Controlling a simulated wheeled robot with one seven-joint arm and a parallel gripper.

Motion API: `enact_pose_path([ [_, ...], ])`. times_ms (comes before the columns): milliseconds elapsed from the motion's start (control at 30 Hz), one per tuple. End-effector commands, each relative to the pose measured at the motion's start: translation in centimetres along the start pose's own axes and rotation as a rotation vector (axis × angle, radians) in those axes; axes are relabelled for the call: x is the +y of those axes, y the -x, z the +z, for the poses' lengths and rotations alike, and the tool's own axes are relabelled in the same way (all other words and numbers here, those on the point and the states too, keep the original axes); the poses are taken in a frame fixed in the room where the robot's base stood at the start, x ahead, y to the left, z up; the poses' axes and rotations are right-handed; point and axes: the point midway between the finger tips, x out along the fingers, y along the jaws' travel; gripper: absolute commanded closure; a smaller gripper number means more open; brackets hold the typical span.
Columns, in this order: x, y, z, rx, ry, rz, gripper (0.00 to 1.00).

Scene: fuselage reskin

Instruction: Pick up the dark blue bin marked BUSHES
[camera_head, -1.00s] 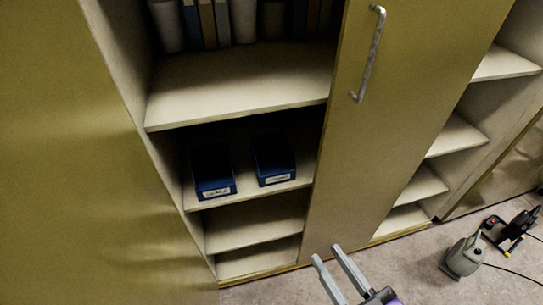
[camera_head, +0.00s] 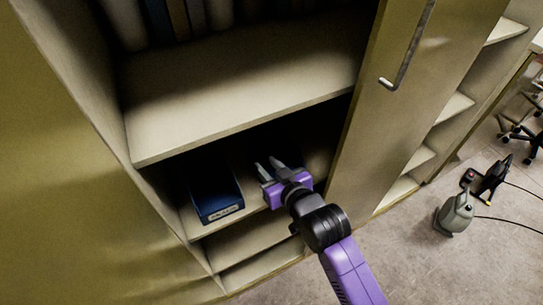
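A dark blue bin (camera_head: 212,190) stands on the middle shelf at the left, with a white label on its front too small to read. My gripper (camera_head: 268,164) reaches into the same shelf space, to the right of this bin. Its two grey fingers point inward and stand apart. A second dark blue bin stood in that right-hand spot earlier; it is now mostly or wholly hidden by my gripper and the shadow. I cannot tell whether the fingers touch it. I cannot read which bin is marked BUSHES.
The shelf above (camera_head: 240,105) overhangs the bins closely. A cabinet door (camera_head: 375,130) with a metal handle (camera_head: 412,50) stands right of my arm. A grey-green canister (camera_head: 455,213) and a black device (camera_head: 488,178) with cables are on the floor (camera_head: 400,260) at the right.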

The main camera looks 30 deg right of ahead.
Motion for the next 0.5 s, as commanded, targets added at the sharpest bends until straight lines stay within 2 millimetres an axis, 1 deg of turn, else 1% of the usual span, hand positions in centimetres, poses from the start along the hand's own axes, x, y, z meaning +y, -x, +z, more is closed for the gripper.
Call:
enact_pose_path([
  [33, 0.0, 0.0, 0.5, -0.017, 0.001, -0.001, 0.71],
  [100, -0.1, 0.0, 0.9, -0.033, 0.002, -0.003, 0.71],
  [233, -0.1, -0.3, 1.2, -0.048, 0.005, -0.004, 0.71],
  [500, -0.2, -2.9, 1.4, -0.048, 0.005, -0.004, 0.71],
])
